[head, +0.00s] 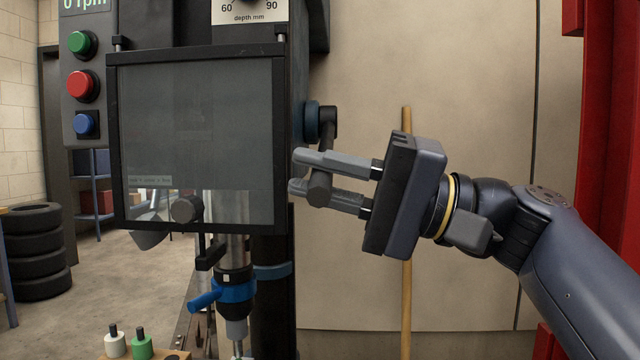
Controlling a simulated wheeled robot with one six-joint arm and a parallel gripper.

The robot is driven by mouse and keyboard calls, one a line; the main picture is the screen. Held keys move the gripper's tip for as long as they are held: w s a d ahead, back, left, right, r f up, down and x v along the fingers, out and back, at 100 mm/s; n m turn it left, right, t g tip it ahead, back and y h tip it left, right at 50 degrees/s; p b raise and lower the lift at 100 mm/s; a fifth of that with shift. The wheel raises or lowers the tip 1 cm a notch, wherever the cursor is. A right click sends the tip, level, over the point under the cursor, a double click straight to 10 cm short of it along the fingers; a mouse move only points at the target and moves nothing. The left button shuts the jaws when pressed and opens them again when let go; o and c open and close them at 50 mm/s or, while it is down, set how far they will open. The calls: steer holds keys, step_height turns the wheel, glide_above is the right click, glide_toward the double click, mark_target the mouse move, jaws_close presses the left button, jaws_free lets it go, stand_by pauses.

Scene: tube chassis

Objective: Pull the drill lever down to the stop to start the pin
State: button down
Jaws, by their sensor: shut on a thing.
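The drill lever (327,122) comes out of a blue-ringed hub on the right side of the drill press. Its dark arm bends and points down, ending in a rounded grip (320,186). My gripper (300,172) reaches in from the right and is shut on the lever near that lower end, one finger above the other. The fingers partly cover the lever. Below the clear guard, the blue drill chuck (236,291) holds a grey tool pointing down. The pin cannot be made out; the area under the tool is cut off by the picture's bottom edge.
A framed clear guard (195,110) covers the drill's front. Green, red and blue buttons (82,84) sit at left; the cut-off display reads 0 rpm. A wooden pole (407,290) stands behind my gripper. Red uprights (610,120) stand at right. Tires (35,250) are stacked far left.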

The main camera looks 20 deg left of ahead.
steer(key=shift+w+a+f+n+g+b, duration=0.15)
steer(key=shift+w+f+n+b, duration=0.2)
steer(key=shift+f+n+b, duration=0.4)
steer(key=shift+w+a+f+n+g+b, duration=0.15)
steer(key=shift+w+f+n+b, duration=0.3)
steer(key=shift+f, duration=0.5)
steer(key=shift+w+a+f+n+g+b, duration=0.1)
steer(key=shift+w+f+n+g+b, duration=0.15)
steer(key=shift+f+n+b, duration=0.55)
steer(key=shift+w+f, duration=0.1)
steer(key=shift+f, duration=0.1)
steer(key=c, duration=1.6)
jaws_free()
steer(key=shift+d, duration=0.1)
steer(key=shift+r+p+v, duration=0.15)
steer(key=shift+p+v, duration=0.25)
steer(key=shift+v, duration=2.25)
steer(key=shift+r+p+v, duration=0.2)
steer(key=shift+p+v, duration=0.15)
steer(key=shift+v, duration=2.3)
steer(key=shift+d, duration=0.1)
